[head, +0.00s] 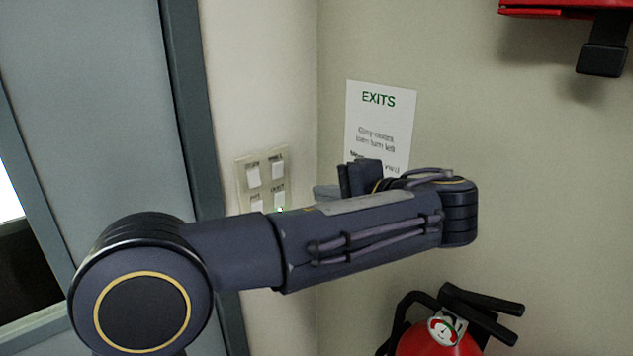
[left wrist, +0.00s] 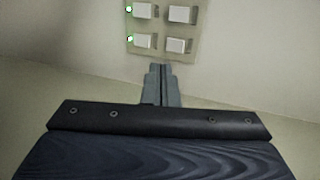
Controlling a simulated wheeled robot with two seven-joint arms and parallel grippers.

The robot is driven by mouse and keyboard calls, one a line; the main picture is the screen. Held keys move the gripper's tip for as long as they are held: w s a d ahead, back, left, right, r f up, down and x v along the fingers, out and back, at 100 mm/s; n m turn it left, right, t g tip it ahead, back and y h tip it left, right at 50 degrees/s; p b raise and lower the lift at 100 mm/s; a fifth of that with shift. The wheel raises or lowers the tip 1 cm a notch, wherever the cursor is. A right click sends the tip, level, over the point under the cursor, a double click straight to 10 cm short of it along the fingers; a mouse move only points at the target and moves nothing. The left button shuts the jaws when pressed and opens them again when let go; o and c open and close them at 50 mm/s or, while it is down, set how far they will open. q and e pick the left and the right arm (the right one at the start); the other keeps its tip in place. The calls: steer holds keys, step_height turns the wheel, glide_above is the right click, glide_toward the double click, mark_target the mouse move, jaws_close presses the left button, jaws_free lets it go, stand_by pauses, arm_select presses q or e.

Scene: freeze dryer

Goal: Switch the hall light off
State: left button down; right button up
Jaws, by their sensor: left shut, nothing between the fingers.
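A pale switch panel (head: 266,187) with four white rocker switches is on the wall beside the door frame. Its small labels are too blurred to read surely. It also shows in the left wrist view (left wrist: 161,27), where green lights glow beside both switches of the left column, the upper (left wrist: 144,11) and the lower (left wrist: 143,41). My left gripper (left wrist: 160,67) is shut and empty, its tips at the panel's near edge in that picture; I cannot tell whether they touch. In the head view the fingers (head: 323,191) are partly hidden by my wrist. My right gripper is out of view.
A white EXITS sign (head: 378,120) is on the adjoining wall, partly behind my wrist. A red fire extinguisher (head: 438,342) stands below right, and a red object (head: 545,10) hangs at top right. A grey door frame (head: 190,110) is left of the panel.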

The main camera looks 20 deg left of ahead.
arm_select(q)
steer(key=d, duration=0.1)
steer(key=r, duration=0.1)
steer(key=d+y, duration=0.1)
steer(key=shift+w+d+r, duration=0.15)
steer(key=shift+w+d, duration=0.1)
steer(key=shift+d, duration=0.05)
steer(key=shift+a, duration=0.1)
steer(key=p, duration=0.2)
glide_toward(280, 168)
steer(key=x, duration=0.5)
steer(key=shift+s, duration=0.15)
steer(key=shift+x, duration=0.8)
